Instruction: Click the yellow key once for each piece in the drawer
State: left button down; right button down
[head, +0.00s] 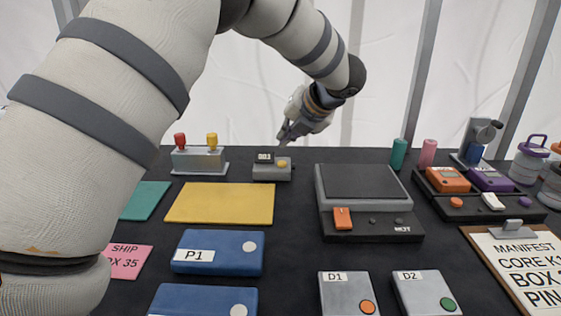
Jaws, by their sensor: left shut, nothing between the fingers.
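The yellow key (282,164) is a small round button on top of a grey counter box (265,172) at the back middle of the table. Grey boxes marked D1 (338,298) and D2 (418,296) stand at the front; I see no open drawer and no pieces in one. My right gripper is not in view.
A box with red and yellow knobs (199,161) stands left of the counter. A yellow mat (220,203) and blue P1 box (218,253) lie in front. A grey device (366,225), coloured cylinders (398,153) and a clipboard (513,228) are at right.

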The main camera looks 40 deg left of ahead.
pick_arm(q)
jog(key=shift+r, duration=1.25)
dwell(0.9)
